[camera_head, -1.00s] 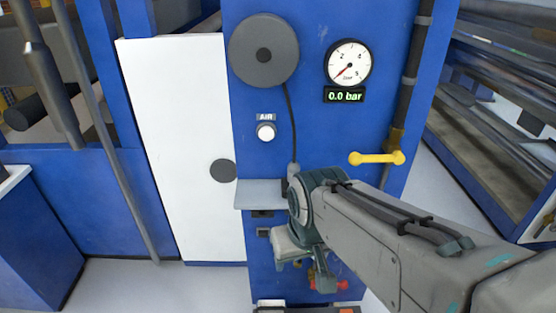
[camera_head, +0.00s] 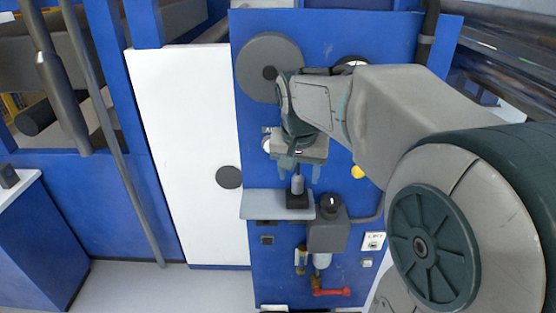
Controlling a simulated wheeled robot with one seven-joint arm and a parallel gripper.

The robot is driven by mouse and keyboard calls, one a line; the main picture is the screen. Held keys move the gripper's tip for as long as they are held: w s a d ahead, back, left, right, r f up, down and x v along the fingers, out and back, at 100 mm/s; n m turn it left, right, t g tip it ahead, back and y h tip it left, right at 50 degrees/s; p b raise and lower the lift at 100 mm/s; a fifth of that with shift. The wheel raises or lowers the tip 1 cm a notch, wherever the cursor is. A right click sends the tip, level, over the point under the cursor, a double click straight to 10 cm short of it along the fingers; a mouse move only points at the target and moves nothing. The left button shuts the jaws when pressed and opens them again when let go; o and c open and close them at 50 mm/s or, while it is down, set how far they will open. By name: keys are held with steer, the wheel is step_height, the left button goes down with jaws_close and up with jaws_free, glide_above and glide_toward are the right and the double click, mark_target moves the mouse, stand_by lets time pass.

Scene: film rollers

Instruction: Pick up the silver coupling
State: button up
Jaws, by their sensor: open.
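The silver coupling (camera_head: 297,184) is a small grey upright cylinder at the end of the black hose. It sits at a black block (camera_head: 297,200) on the grey shelf (camera_head: 262,207) of the blue panel. My gripper (camera_head: 300,173) is open and points down just above the shelf. Its fingers show on either side of the coupling's upper part in the picture. I cannot tell whether they touch it or how they line up in depth. The upper hose is hidden behind my gripper and wrist.
A grey hose reel (camera_head: 262,68) is above on the blue panel (camera_head: 270,230). A regulator unit (camera_head: 327,236) and a red valve handle (camera_head: 331,292) are right of and below the shelf. A white door (camera_head: 185,150) is left.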

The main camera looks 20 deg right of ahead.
steer(key=m, duration=0.2)
glide_toward(297, 175)
steer(key=s+r, duration=0.1)
steer(key=r, duration=0.1)
steer(key=shift+h, duration=0.3)
steer(key=p+x, duration=0.1)
steer(key=x, duration=0.7)
steer(key=shift+w+f, duration=0.2)
steer(key=shift+f, duration=0.15)
steer(key=shift+a+p+x, duration=0.15)
steer(key=shift+p+x, duration=0.3)
steer(key=shift+x, duration=0.85)
steer(key=shift+a+p+x, duration=0.15)
steer(key=shift+p+x, duration=0.25)
steer(key=shift+x, duration=0.9)
steer(key=shift+w, duration=0.1)
steer(key=c, duration=1.2)
